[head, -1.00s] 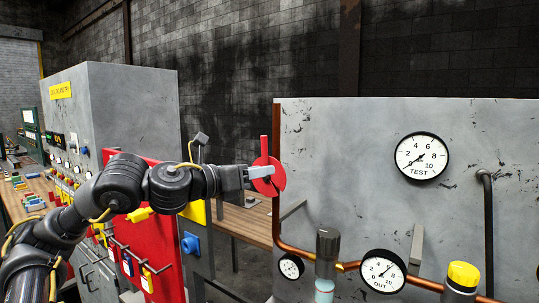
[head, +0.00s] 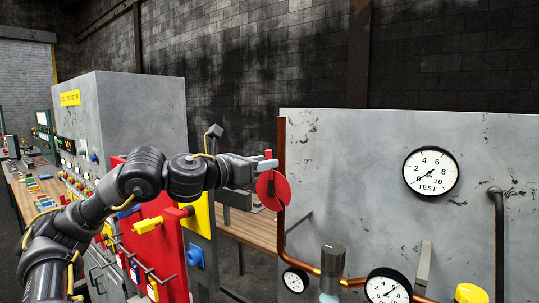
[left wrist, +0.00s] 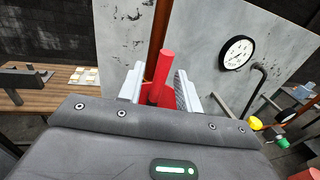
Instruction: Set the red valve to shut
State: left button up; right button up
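The red valve (head: 281,191) is a red disc with a straight handle at the left edge of the grey panel, by the copper pipe. In the head view its handle stands upright. In the left wrist view the red handle (left wrist: 165,68) rises between the two pale fingers of my left gripper (left wrist: 158,88). The fingers are apart, one on each side of the handle, and the gripper looks open. In the head view my left gripper (head: 266,163) is at the handle, above the disc's middle. The gripper hides part of the handle. My right gripper is in no view.
The grey panel (head: 350,180) carries a TEST gauge (head: 431,172), an OUT gauge (head: 388,288), a dark knob (head: 332,258) and a yellow cap (head: 470,293). A wooden table (head: 250,232) stands behind. A red board (head: 150,245) with yellow handles is below my left arm.

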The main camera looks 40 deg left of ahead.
pick_arm(q)
jog(key=shift+w+d, duration=0.1)
jog(key=shift+w, duration=1.05)
grip_shut()
